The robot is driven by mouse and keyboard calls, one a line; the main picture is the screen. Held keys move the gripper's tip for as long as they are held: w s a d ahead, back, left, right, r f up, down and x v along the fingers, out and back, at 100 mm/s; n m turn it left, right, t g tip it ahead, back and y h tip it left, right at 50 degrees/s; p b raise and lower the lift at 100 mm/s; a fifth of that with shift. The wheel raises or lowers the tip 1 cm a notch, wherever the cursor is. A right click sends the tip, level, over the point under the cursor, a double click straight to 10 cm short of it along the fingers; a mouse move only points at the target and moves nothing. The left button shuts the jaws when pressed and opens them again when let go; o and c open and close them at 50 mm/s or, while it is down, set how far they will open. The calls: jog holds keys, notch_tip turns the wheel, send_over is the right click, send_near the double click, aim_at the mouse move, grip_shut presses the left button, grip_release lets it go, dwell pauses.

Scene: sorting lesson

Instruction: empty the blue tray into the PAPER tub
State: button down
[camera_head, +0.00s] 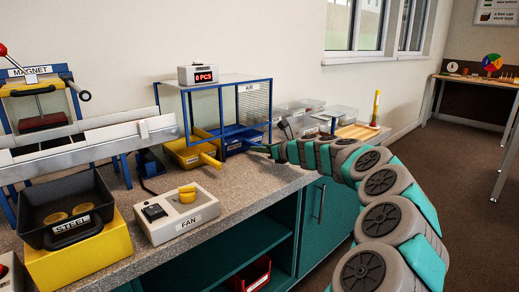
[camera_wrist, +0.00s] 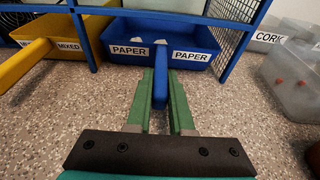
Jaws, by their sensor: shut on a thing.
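The blue tray (camera_wrist: 188,56) stands under the blue-framed AIR rig and carries two PAPER labels. A few small white pieces (camera_wrist: 138,40) lie in it. Its blue handle (camera_wrist: 160,88) sticks out between the green fingers of my gripper (camera_wrist: 161,74), which is shut on it. In the head view the blue tray (camera_head: 236,134) is small, with my gripper (camera_head: 263,148) at its front right. Clear tubs (camera_head: 340,112) stand to the right of the rig; I cannot read a PAPER label on any of them.
A yellow MIXED tray (camera_wrist: 75,56) stands just left of the blue tray, its handle (camera_wrist: 25,63) pointing forward. A clear CORK tub (camera_wrist: 290,85) is at the right. The rig's blue frame (camera_wrist: 240,40) and mesh side stand close beside the blue tray.

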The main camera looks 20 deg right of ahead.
jog(key=shift+r+p, duration=0.65)
jog(key=shift+p, duration=0.3)
jog(key=shift+s+d+p, duration=0.5)
jog(key=shift+s+d, duration=0.2)
jog(key=shift+s, duration=1.15)
jog(key=shift+s+d+p, duration=0.55)
jog(key=shift+s+d, duration=0.15)
jog(key=shift+s, duration=1.15)
jog(key=shift+s+d+p, duration=0.5)
jog(key=shift+s+d, duration=0.2)
jog(key=shift+s, duration=1.15)
jog(key=s+d+p, duration=0.1)
jog(key=s+d, duration=0.2)
jog(key=s, duration=0.5)
jog(key=shift+s, duration=0.35)
jog(key=shift+r+p, duration=0.5)
jog(key=shift+r, duration=2.5)
